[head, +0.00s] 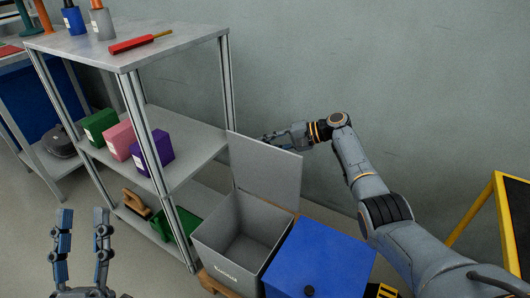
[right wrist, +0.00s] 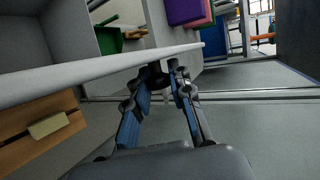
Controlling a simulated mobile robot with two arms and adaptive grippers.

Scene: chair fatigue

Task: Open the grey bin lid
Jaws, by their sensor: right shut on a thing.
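The knob is hidden in the head view. My left gripper (head: 84,235) is open and empty at the lower left, fingers pointing up, away from the bin.
A blue bin (head: 325,255) with a dark knob stands right beside the grey bin. A metal shelf (head: 180,40) with coloured boxes stands to the left. A yellow-framed board (head: 497,200) is at the right. The wall (head: 380,60) is behind the lid.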

